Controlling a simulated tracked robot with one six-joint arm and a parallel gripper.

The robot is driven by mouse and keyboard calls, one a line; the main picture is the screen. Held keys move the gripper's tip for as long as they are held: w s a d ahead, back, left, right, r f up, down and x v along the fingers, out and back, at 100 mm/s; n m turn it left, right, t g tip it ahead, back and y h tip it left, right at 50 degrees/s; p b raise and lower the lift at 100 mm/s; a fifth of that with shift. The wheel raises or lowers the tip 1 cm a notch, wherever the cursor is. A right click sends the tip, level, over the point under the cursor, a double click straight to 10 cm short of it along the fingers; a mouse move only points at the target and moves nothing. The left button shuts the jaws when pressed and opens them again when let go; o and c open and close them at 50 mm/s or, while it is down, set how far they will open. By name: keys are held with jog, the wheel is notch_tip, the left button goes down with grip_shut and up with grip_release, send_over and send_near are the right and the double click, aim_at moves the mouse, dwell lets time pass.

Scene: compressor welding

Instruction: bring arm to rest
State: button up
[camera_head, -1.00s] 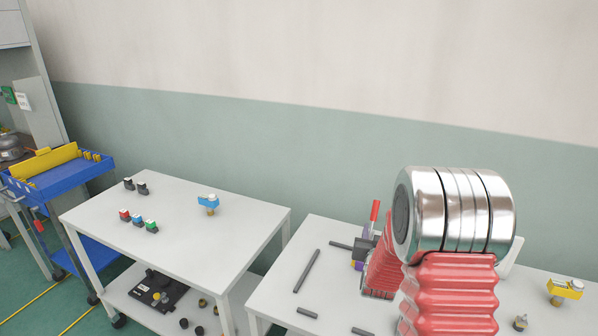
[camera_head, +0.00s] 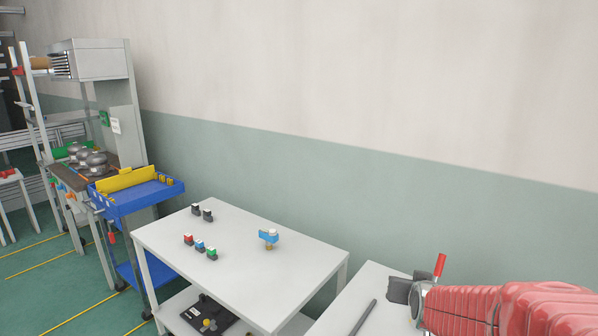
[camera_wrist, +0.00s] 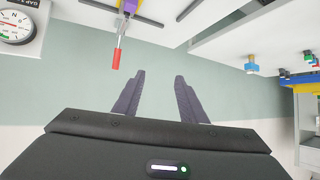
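My gripper (camera_wrist: 159,75) shows in the wrist view with its two dark fingers apart. Nothing is between them; behind the gap is the green and white wall. In the head view my red-sleeved arm reaches in from the lower right.
A red-handled clamp (camera_head: 440,265) stands on the right table (camera_head: 365,285), and shows in the wrist view (camera_wrist: 117,57). The left table (camera_head: 240,285) carries small coloured parts and a blue-topped piece (camera_head: 269,237). A blue cart (camera_head: 150,195) stands farther left. A gauge (camera_wrist: 15,27) is at the wrist view's corner.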

jog(key=s+a+r+n+g, duration=0.1)
jog(key=s+a+g, duration=0.1)
jog(key=s, duration=0.7)
jog(key=s+a+r+n+g+y, duration=0.1)
jog(key=s+a, duration=0.4)
jog(key=s, duration=0.5)
jog(key=s+a+r+n+g+y, duration=0.1)
jog(key=s+a+g, duration=0.1)
jog(key=s, duration=0.7)
jog(key=shift+s+a+r+g, duration=0.15)
jog(key=shift+a+r+g, duration=0.2)
jog(key=shift+a, duration=0.55)
jog(key=shift+c, duration=0.9)
